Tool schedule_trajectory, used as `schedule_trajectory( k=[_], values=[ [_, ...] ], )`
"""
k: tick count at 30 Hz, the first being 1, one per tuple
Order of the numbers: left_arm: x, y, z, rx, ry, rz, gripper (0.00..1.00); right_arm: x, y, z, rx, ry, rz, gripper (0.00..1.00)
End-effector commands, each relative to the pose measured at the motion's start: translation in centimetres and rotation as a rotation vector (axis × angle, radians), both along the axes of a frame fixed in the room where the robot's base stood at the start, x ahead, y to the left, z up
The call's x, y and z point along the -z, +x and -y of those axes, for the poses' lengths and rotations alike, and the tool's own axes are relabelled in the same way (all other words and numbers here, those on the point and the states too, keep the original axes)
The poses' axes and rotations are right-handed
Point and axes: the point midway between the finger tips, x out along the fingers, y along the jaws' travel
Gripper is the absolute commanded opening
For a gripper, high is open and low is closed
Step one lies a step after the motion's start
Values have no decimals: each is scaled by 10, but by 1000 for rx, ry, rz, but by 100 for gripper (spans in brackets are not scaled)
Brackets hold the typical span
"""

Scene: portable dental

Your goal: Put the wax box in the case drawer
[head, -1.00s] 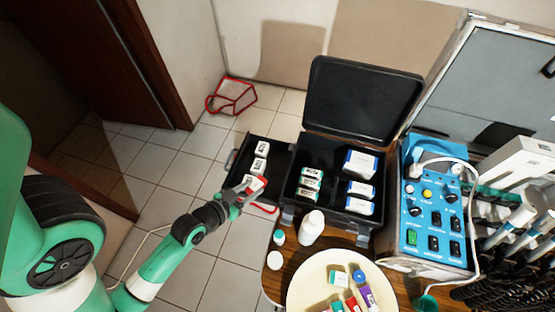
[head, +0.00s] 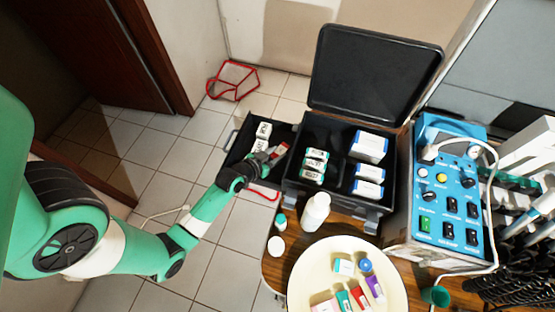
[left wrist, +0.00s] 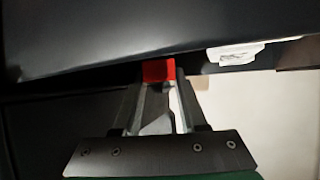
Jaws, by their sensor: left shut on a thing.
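The black case (head: 326,199) stands open. Its drawer (head: 237,155) is pulled out on the left and holds white boxes (head: 263,131) with dark lettering. My left gripper (head: 272,157) is over the drawer, beside the case body, and shut on a red and white wax box (head: 281,150). In the left wrist view, the box's red end (left wrist: 157,71) shows between the fingers, below a broad dark surface. I cannot tell whether the wax box touches the drawer floor. My right gripper is not in view.
The case holds green-and-white boxes (head: 314,165) and blue-and-white boxes (head: 369,146). A white bottle (head: 316,211) and a round tray (head: 300,270) with small items stand in front. A blue control unit (head: 440,204) stands right. A red wire frame (head: 232,80) lies on the floor.

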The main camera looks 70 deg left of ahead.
Motion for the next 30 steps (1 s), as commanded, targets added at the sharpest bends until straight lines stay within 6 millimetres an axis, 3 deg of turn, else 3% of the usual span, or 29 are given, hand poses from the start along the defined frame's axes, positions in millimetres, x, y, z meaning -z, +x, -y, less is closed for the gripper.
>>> schedule_trajectory(
  k=[8, 19, 20, 21, 30],
  values=[
    [36, 4, -3, 0, 0, -1, 0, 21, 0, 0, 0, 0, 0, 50],
    [40, 4, -3, 0, 0, 1, 0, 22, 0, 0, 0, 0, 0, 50],
    [38, 4, -3, 0, 0, 1, 47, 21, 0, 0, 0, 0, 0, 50],
    [38, 4, -3, 0, 0, 1, 54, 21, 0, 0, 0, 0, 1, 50],
    [37, 4, -3, 0, 0, 0, 54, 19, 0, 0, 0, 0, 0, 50]
  ],
)
